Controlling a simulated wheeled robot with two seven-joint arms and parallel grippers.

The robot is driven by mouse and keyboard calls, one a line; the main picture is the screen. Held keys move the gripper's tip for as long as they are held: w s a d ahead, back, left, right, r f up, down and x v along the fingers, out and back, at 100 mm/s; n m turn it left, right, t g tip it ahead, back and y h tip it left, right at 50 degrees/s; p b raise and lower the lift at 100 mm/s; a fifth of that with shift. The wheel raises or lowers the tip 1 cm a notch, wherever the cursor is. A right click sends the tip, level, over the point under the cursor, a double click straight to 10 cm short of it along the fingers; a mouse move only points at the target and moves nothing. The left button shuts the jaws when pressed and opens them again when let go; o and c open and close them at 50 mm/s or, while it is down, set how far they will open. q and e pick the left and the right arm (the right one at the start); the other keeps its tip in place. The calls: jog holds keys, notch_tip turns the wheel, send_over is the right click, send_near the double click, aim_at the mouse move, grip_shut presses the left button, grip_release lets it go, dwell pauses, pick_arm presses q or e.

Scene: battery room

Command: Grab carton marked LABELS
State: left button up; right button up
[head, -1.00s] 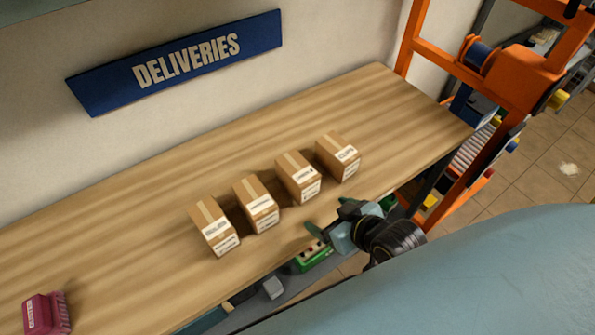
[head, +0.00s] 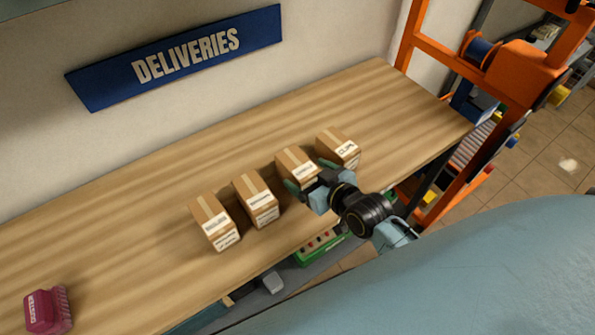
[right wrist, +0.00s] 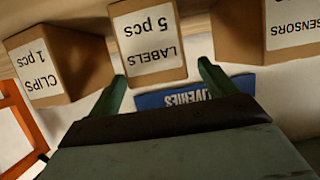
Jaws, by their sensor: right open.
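The carton marked LABELS (head: 296,162) is a brown taped box with a white label, third from the left in a row on the wooden table. In the right wrist view, upside down, its label (right wrist: 148,40) reads LABELS 5 pcs. My right gripper (head: 308,176) is open at the carton's near end. In the right wrist view its two fingertips (right wrist: 162,72) flank the carton's near face, one on each side. I cannot tell whether they touch it. My left gripper is not in view.
The CLIPS carton (head: 340,148) stands close on the right. The SENSORS carton (head: 257,201) and another carton (head: 214,222) stand on the left. A magenta item (head: 47,310) lies at the table's lower left. The table (head: 180,165) behind the row is clear. An orange frame (head: 452,190) stands right.

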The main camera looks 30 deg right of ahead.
aim_at(299, 167)
jog(key=x, duration=0.5)
jog(key=shift+c, duration=0.4)
jog(key=shift+d+r, duration=0.1)
jog(key=c, duration=1.1)
